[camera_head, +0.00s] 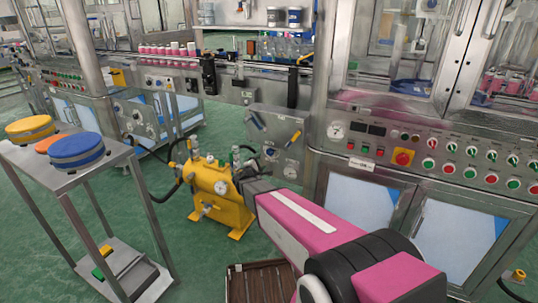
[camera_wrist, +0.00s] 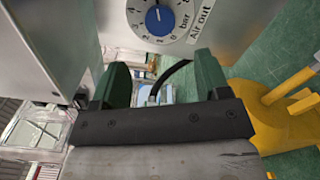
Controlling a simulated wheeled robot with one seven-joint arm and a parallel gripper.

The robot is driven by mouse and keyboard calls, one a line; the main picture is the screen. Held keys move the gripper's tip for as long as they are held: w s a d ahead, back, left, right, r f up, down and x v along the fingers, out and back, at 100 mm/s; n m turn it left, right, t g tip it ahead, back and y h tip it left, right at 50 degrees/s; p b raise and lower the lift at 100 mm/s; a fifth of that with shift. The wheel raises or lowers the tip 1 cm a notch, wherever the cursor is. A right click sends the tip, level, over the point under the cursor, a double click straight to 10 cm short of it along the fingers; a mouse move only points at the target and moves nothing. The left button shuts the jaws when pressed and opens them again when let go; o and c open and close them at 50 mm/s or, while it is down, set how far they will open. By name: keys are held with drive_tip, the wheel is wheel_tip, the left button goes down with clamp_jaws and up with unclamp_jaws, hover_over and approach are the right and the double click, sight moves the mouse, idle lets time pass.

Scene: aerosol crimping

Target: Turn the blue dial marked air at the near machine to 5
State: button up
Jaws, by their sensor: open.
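In the wrist view, the blue dial (camera_wrist: 158,20) sits on a white round scale with small numbers and the word bar, at the top of the picture. A label beside it reads "Air out" (camera_wrist: 202,18). A pale mark shows on the knob, but I cannot tell the value it points to. My gripper (camera_wrist: 160,72) is open and empty, its two green fingers apart and short of the dial in the picture. In the head view, a small blue dial (camera_head: 270,153) shows on the grey panel (camera_head: 262,135), just beyond my wrist; the fingers are hard to make out there.
A yellow pump-like unit (camera_head: 216,188) with hoses stands left of my wrist. The panel also carries a gauge (camera_head: 290,172) and a yellow lever (camera_head: 295,138). A steel cart (camera_head: 50,165) with coloured discs stands at left. Green floor (camera_head: 185,255) is open between.

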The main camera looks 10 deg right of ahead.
sight(270, 152)
drive_tip(key=x, duration=0.9)
drive_tip(key=shift+w+d, duration=0.25)
drive_tip(key=shift+w, duration=0.05)
drive_tip(key=c, duration=0.9)
